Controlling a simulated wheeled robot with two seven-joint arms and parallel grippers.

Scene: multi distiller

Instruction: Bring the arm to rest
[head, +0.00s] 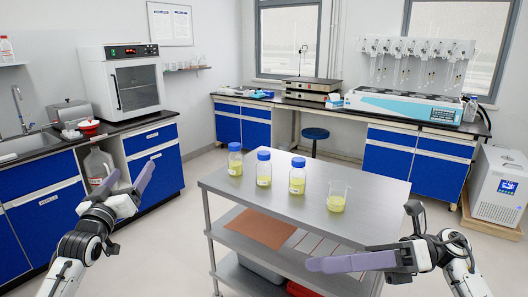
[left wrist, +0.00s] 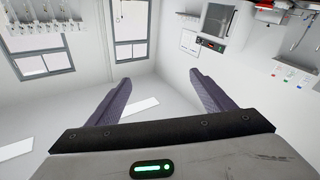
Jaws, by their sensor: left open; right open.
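My left gripper (head: 131,168) is raised at the left of the head view, in front of the blue cabinets. Its purple fingers are apart with nothing between them. In the left wrist view the same gripper (left wrist: 160,77) is open and empty, and only walls, windows and distant equipment show beyond it. My right gripper (head: 360,234) is at the lower right, by the near right side of the steel cart (head: 213,184). Its fingers are spread wide and empty. I cannot tell whether it touches the cart's edge.
Three blue-capped bottles, the nearest one (head: 297,180) included, and a beaker (head: 337,199) with yellow liquid stand on the cart. An oven (head: 122,84) is on the left counter. A distiller (head: 403,106) is on the back bench. A white chiller (head: 499,186) stands at right.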

